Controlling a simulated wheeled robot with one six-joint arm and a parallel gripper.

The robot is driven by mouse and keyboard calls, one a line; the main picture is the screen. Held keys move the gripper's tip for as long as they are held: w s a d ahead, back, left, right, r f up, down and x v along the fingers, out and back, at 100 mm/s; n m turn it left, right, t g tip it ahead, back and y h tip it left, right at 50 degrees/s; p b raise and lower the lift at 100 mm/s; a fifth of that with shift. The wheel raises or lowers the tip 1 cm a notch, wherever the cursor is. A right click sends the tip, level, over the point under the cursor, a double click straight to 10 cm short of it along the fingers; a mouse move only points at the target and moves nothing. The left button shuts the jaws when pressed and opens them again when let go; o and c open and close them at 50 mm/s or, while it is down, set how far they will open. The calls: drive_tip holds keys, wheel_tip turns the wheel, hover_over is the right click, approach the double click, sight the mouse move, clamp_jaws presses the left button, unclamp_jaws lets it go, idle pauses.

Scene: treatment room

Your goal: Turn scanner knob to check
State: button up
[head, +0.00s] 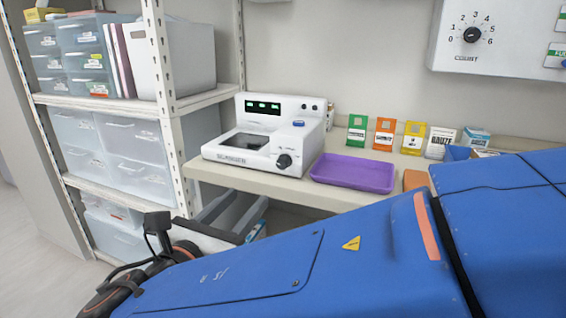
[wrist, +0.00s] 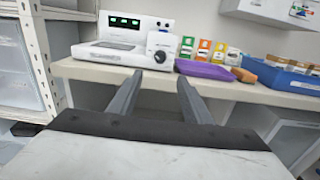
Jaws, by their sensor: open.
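The white scanner (head: 262,135) stands on the beige counter in the head view, with green lit displays on its upper panel. It also shows at the upper left of the wrist view (wrist: 110,48). Its black scanner knob (head: 284,161) is at the front right corner; the knob shows in the wrist view too (wrist: 160,56). The knob's pointer is too small to read surely. In the wrist view my gripper (wrist: 160,82) is open and empty, its two grey fingers apart. It is in front of and below the scanner, clear of the knob. My blue arm covers the lower right of the head view.
A purple tray (head: 352,173) lies right of the scanner. Several coloured packets, including an orange one (head: 384,137), stand behind it. A shelf rack (head: 128,108) with drawers stands left. A wall box with a numbered dial (head: 472,35) hangs upper right. The counter edge (wrist: 90,75) lies ahead of my fingers.

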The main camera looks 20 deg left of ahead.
sight(281, 164)
drive_tip(key=w, duration=0.5)
drive_tip(key=w+d, duration=0.1)
drive_tip(key=w, duration=1.1)
drive_tip(key=shift+d, duration=0.25)
drive_tip(key=c, duration=1)
